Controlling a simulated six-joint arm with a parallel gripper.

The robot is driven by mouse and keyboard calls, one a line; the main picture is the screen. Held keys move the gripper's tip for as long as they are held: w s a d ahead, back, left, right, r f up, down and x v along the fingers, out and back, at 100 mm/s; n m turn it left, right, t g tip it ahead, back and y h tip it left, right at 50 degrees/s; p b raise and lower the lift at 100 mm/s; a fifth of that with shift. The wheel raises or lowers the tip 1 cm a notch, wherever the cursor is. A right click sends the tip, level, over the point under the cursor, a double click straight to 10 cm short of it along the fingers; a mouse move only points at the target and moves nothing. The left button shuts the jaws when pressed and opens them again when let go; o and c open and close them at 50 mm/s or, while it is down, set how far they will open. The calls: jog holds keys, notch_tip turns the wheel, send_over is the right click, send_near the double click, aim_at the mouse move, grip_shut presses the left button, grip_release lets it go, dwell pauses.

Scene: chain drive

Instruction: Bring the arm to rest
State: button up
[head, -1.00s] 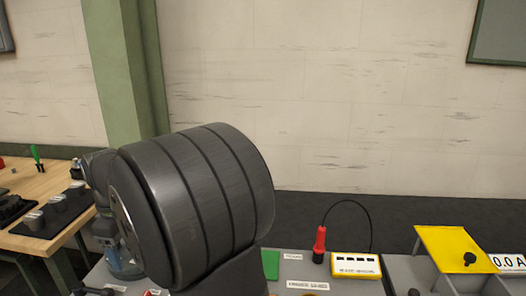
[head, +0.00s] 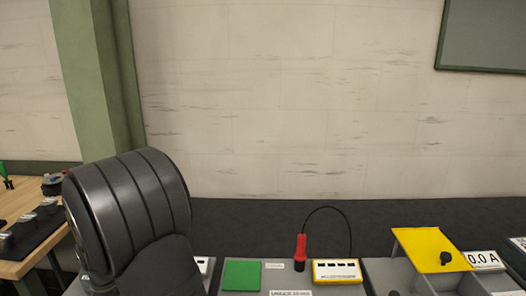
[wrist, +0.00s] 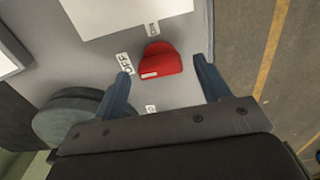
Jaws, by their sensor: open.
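My gripper (wrist: 160,82) shows in the wrist view with its two blue-grey fingers spread apart and nothing between the tips. A red switch knob (wrist: 160,63) sits on a light grey panel (wrist: 185,42) just beyond the fingertips, beside a label reading OFF (wrist: 124,64). I cannot tell whether a finger touches the panel. In the head view a large dark rounded part of my arm fills the lower left and hides what lies behind it; my gripper is not visible there.
A red-tipped probe (head: 300,250) with a black cable stands beside a yellow-framed meter box (head: 337,271). A green square (head: 241,275) lies to its left. A raised yellow lid (head: 432,250) is at the right. A wooden table (head: 14,205) with dark parts is at the far left.

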jog(key=shift+f, duration=0.3)
